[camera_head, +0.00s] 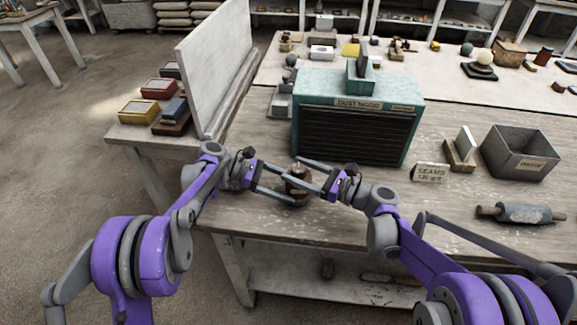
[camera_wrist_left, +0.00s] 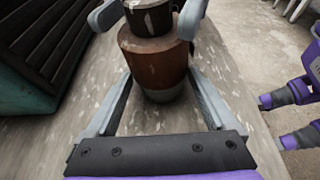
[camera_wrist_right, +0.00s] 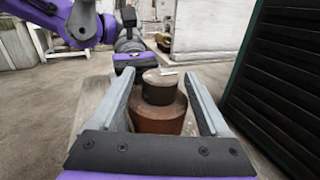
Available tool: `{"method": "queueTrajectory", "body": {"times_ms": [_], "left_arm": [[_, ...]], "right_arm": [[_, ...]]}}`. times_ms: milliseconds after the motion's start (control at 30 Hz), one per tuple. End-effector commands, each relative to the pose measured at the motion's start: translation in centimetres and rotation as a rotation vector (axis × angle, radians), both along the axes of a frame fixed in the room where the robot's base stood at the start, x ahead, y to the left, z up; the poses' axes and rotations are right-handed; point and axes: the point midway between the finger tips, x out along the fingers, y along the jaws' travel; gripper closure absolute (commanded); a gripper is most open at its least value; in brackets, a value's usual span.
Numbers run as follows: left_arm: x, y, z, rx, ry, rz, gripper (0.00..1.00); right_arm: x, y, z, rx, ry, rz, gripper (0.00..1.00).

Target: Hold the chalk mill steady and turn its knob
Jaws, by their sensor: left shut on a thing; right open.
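The chalk mill (camera_head: 298,187) stands upright near the front edge of the workbench, a reddish-brown rounded body with a dark cap-like knob on top. In the left wrist view its body (camera_wrist_left: 160,62) and knob (camera_wrist_left: 150,20) show between my left fingers. My left gripper (camera_head: 302,190) is shut on the mill, coming from the left and lower. My right gripper (camera_head: 306,174) comes from the right and is open. In the right wrist view the knob (camera_wrist_right: 161,88) lies between its spread fingers, with gaps at the sides. The fingers partly hide the mill in the head view.
A teal slatted dust box (camera_head: 414,104) stands just behind the mill. A small sign (camera_head: 429,173), a grey bin (camera_head: 519,157) and a roller (camera_head: 520,213) lie to the right. A tall white board (camera_head: 215,65) stands at the left. Bare bench lies around the mill's front.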

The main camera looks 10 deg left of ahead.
Motion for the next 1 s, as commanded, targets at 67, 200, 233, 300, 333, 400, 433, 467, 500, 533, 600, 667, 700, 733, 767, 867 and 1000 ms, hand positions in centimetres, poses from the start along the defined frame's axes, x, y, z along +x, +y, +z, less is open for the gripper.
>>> {"method": "queueTrajectory", "body": {"times_ms": [67,200,233,300,333,400,433,467,500,533,600,667,700,733,767,867,1000], "left_arm": [[0.0,0.0,0.0,-0.001,0.0,0.0,0.6],[0.0,0.0,0.0,-0.001,0.0,0.0,0.6],[0.0,0.0,0.0,-0.001,0.0,0.0,0.6],[0.0,0.0,0.0,-0.001,0.0,0.0,0.6],[0.0,0.0,0.0,-0.001,0.0,0.0,0.6],[0.0,0.0,0.0,-0.001,0.0,0.0,0.6],[0.0,0.0,0.0,-0.001,0.0,0.0,0.6],[0.0,0.0,0.0,-0.001,0.0,0.0,0.6],[0.0,0.0,0.0,-0.001,0.0,0.0,0.6],[0.0,0.0,0.0,-0.001,0.0,0.0,0.6],[0.0,0.0,0.0,-0.001,0.0,0.0,0.6],[0.0,0.0,0.0,-0.001,0.0,0.0,0.6],[0.0,0.0,0.0,-0.001,0.0,0.0,0.6],[0.0,0.0,0.0,-0.001,0.0,0.0,0.6],[0.0,0.0,0.0,-0.001,0.0,0.0,0.6],[0.0,0.0,0.0,-0.001,0.0,0.0,0.6],[0.0,0.0,0.0,-0.001,0.0,0.0,0.6]], "right_arm": [[0.4,1.2,0.0,0.001,0.0,0.002,0.2],[0.9,2.4,0.0,0.0,0.0,0.0,0.2],[1.0,2.6,0.0,0.0,0.0,0.0,0.2],[1.1,2.8,0.0,0.0,0.0,0.0,0.2],[1.1,2.9,0.0,0.0,0.0,0.0,0.2],[1.1,2.9,0.0,0.0,0.0,-0.001,0.2],[1.1,2.9,0.0,0.0,0.0,-0.001,0.2],[1.1,2.9,0.0,0.0,0.0,-0.001,0.2],[1.1,2.9,0.0,0.0,0.0,-0.001,0.2],[1.1,2.9,0.0,0.0,0.0,-0.001,0.2],[1.1,2.9,0.0,0.0,0.0,-0.001,0.26],[1.1,2.9,0.0,0.0,0.0,-0.001,0.37],[1.1,2.9,0.0,0.0,0.0,-0.001,0.44],[1.1,2.9,0.0,0.0,0.0,-0.001,0.49],[1.1,2.9,0.0,0.0,0.0,-0.001,0.55],[1.1,2.9,0.0,0.0,0.0,-0.001,0.73],[1.1,2.8,0.0,0.0,0.0,-0.001,0.98]]}}
